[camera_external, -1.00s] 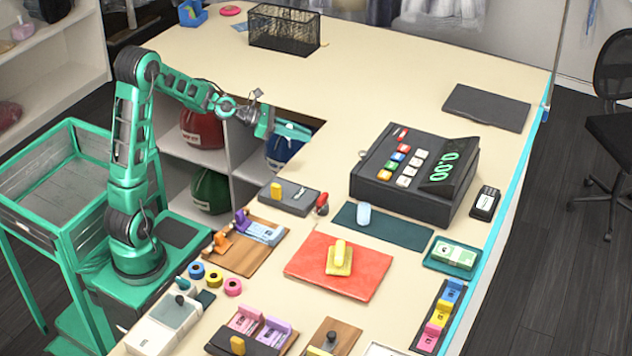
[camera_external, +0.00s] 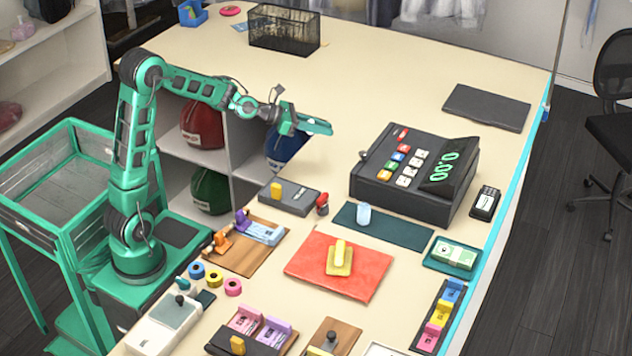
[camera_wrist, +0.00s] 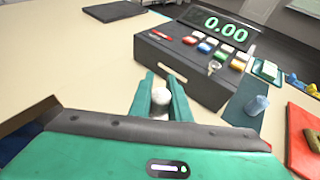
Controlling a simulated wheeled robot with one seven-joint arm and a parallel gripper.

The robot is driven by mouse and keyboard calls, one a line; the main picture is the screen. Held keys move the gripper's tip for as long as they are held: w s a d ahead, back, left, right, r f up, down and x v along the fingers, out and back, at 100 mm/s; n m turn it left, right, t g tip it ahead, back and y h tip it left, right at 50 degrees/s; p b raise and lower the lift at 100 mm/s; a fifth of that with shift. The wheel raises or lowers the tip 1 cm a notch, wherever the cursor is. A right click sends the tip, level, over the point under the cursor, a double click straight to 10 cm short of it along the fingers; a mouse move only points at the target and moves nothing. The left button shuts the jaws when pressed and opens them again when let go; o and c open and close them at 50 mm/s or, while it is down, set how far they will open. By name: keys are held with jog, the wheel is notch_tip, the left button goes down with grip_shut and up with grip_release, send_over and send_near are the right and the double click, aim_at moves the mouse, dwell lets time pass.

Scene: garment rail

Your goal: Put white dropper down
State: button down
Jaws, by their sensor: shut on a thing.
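My gripper (camera_external: 318,126) is held above the counter, left of the cash register, with its fingers toward the right. In the wrist view my gripper (camera_wrist: 162,92) is shut on a small white rounded thing (camera_wrist: 160,97), which I take to be the white dropper; only its end shows between the fingers. The outside view does not show the dropper clearly. The counter (camera_external: 400,65) below and beyond the fingers is bare.
The black cash register (camera_external: 415,180) stands right of my gripper. A dark green mat (camera_external: 395,229) bears a pale blue cup-like thing (camera_external: 363,214). A red mat (camera_external: 320,283) lies nearer. A dark flat pad (camera_external: 487,107) and a black mesh basket (camera_external: 284,28) lie farther back.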

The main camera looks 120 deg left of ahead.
jog(key=w+a+m+t+h, duration=0.2)
jog(key=w+a+m+h, duration=0.25)
jog(key=w, duration=0.65)
jog(key=s+a+r+m+h, duration=0.1)
jog(key=s+a+h, duration=0.15)
jog(key=s, duration=0.35)
jog(key=s+a+r+m+h, duration=0.1)
jog(key=s+a+m, duration=0.1)
jog(key=s+a, duration=0.35)
jog(key=s+a+m+h, duration=0.1)
jog(key=s+a, duration=0.1)
jog(key=s, duration=0.5)
jog(key=shift+t, duration=0.3)
jog(key=shift+w+d+f, duration=0.55)
jog(key=shift+w+f, duration=1.2)
jog(key=shift+f, duration=0.05)
jog(key=shift+w+d+f, duration=0.6)
jog(key=shift+w+f, duration=1.15)
jog(key=shift+w+d+f, duration=0.55)
jog(key=shift+w+f, duration=1.2)
jog(key=shift+f, duration=0.05)
jog(key=c, duration=1.7)
grip_release()
jog(key=shift+f, duration=0.1)
jog(key=shift+o, duration=0.2)
